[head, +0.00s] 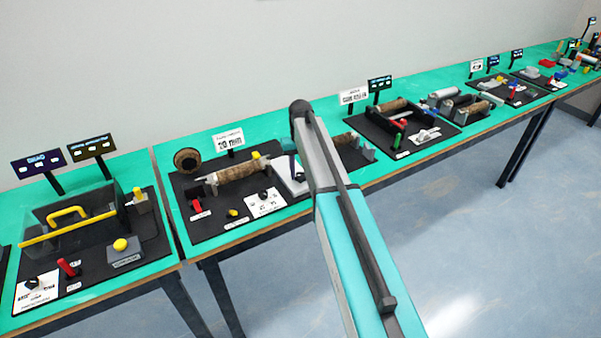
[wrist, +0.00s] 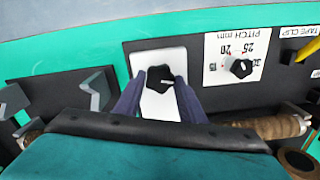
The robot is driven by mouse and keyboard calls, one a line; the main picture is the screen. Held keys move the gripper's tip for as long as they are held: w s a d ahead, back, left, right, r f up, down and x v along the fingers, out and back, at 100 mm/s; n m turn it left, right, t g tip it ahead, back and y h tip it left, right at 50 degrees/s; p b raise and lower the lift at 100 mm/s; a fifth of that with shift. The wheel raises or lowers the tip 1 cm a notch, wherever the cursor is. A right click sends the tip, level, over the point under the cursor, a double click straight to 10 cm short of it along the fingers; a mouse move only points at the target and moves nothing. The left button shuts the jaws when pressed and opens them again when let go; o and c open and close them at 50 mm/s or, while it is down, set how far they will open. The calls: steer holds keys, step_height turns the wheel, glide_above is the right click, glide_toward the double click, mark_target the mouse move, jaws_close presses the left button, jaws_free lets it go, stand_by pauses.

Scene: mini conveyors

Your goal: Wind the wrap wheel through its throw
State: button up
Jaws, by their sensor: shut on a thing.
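The wheel appears as a black faceted knob (wrist: 160,77) with a white mark, on a white plate (wrist: 150,56) in the wrist view. My gripper (wrist: 160,86) has its two dark purple fingers on either side of this knob, shut on it. In the head view my arm covers the knob and gripper; only part of the white plate (head: 288,175) shows beside the arm. I cannot read any scale or label on that plate.
A PITCH mm plate (wrist: 217,55) with its own black dial (wrist: 241,68) sits right of the wheel in the wrist view. Grey brackets (wrist: 96,90) stand to the left. In the head view a brown roll (head: 236,172) lies left of my arm, and more stations line the green bench.

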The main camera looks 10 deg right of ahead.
mark_target(300, 175)
steer(key=shift+m+b, duration=0.35)
steer(key=shift+m, duration=1.25)
steer(key=o, duration=1)
steer(key=shift+o, duration=0.2)
step_height(300, 175, up, 14)
steer(key=b, duration=0.3)
steer(key=shift+b, duration=0.3)
steer(key=shift+f, duration=0.1)
